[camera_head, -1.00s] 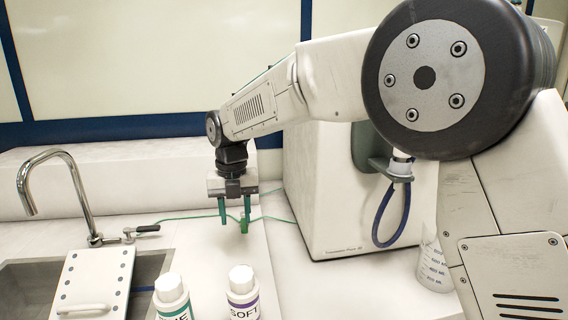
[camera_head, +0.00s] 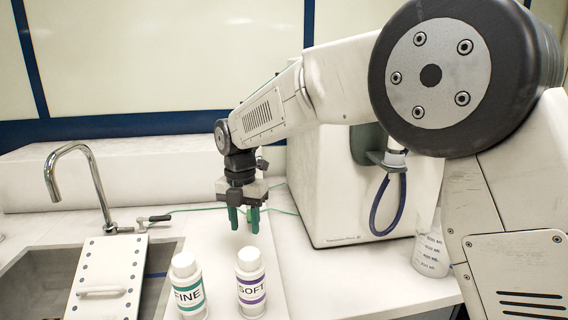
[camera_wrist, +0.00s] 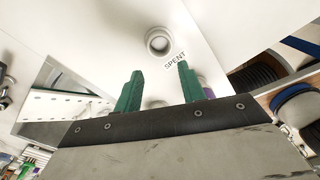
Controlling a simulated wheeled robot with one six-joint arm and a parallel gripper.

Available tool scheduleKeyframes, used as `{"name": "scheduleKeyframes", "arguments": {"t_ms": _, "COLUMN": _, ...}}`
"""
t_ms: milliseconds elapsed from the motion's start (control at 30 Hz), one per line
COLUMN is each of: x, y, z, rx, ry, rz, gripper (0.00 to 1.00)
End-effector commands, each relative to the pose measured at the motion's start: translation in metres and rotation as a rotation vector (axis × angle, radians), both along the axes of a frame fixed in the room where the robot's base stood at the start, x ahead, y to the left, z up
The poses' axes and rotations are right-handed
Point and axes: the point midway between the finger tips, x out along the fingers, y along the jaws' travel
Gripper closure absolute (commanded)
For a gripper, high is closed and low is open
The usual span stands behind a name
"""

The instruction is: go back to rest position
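My gripper (camera_head: 244,220) has two green fingers pointing down over the white counter, above and behind the bottles. The fingers are apart with nothing between them. The wrist view also shows my gripper (camera_wrist: 157,85) with its fingers spread. A white bottle labelled FINE with a teal band (camera_head: 188,288) stands upright at the front of the counter. A white bottle labelled SOFT with a purple band (camera_head: 251,286) stands upright to its right. In the wrist view, parts of the bottles are hidden behind the fingers and gripper body.
A sink (camera_head: 40,275) with a tap (camera_head: 90,180) and a white perforated board (camera_head: 108,272) is at left. A large white box machine (camera_head: 335,210) with a blue hose (camera_head: 375,210) stands behind at right, beside a beaker (camera_head: 431,252). A round hole marked SPENT (camera_wrist: 159,42) shows in the counter.

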Motion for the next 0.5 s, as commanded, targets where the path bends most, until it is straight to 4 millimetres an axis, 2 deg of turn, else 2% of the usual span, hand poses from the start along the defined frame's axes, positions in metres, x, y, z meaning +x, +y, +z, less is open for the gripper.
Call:
{"name": "scheduleKeyframes", "arguments": {"t_ms": 133, "x": -0.019, "y": -0.015, "z": -0.006, "rx": -0.034, "ry": 0.02, "rz": -0.249, "gripper": 0.6}}
{"name": "scheduleKeyframes", "arguments": {"t_ms": 233, "x": -0.036, "y": -0.039, "z": -0.002, "rx": -0.062, "ry": 0.026, "rz": -0.504, "gripper": 0.6}}
{"name": "scheduleKeyframes", "arguments": {"t_ms": 367, "x": -0.066, "y": -0.089, "z": 0.012, "rx": -0.1, "ry": 0.02, "rz": -0.925, "gripper": 0.6}}
{"name": "scheduleKeyframes", "arguments": {"t_ms": 500, "x": -0.108, "y": -0.153, "z": 0.031, "rx": -0.13, "ry": 0.001, "rz": -1.405, "gripper": 0.6}}
